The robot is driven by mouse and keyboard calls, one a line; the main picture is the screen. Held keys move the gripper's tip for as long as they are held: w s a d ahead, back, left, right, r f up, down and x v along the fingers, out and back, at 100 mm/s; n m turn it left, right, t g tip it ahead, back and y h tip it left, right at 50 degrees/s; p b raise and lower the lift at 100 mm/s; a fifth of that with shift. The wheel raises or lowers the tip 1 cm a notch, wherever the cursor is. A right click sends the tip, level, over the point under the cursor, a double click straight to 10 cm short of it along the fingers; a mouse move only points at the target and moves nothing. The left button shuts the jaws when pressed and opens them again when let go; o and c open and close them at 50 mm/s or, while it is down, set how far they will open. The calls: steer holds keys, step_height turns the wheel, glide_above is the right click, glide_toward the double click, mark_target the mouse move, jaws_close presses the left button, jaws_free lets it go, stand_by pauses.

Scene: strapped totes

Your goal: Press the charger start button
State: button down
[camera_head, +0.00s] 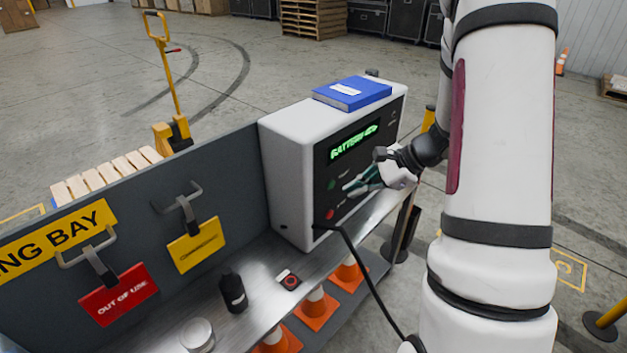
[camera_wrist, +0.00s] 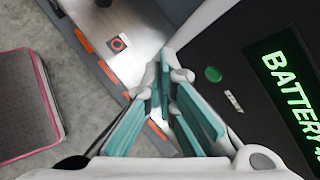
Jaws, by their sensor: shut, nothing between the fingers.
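The charger (camera_head: 290,135) is a white box with a dark front panel and a lit green display (camera_head: 353,142) reading "BATTERY" and more. A round green button (camera_head: 331,184) sits below the display, with a red button (camera_head: 329,214) lower down. In the wrist view the green button (camera_wrist: 213,74) shows clear beside a small label; the red one is not visible there. My gripper (camera_head: 348,187) has teal finger pads and is shut and empty. It is in front of the panel, right of the green button; I cannot tell the exact gap. Its fingers also show in the wrist view (camera_wrist: 170,88).
A blue binder (camera_head: 352,93) lies on the charger. The metal shelf (camera_head: 262,262) holds a black bottle (camera_head: 232,292), a white round container (camera_head: 197,335) and a small red-ringed item (camera_head: 289,281). A black cable (camera_head: 368,278) hangs from the charger. Orange cones (camera_head: 316,308) stand below.

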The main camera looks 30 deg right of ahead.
mark_target(332, 185)
steer(key=d+f+m+t+b, duration=0.1)
steer(key=d+f+m, duration=0.2)
steer(key=d+f, duration=0.3)
step_height(332, 185, down, 3)
steer(key=shift+w+d+r+m+h, duration=0.2)
steer(key=shift+w+d+m+h, duration=0.15)
steer(key=shift+m+h, duration=0.05)
steer(key=w+a+b, duration=0.1)
steer(key=w+a, duration=0.2)
steer(key=w, duration=0.5)
steer(key=shift+w+b, duration=0.15)
steer(key=shift+b, duration=0.15)
steer(key=shift+w+a, duration=0.1)
stand_by(0.8)
steer(key=shift+w+a, duration=0.1)
steer(key=shift+w, duration=0.2)
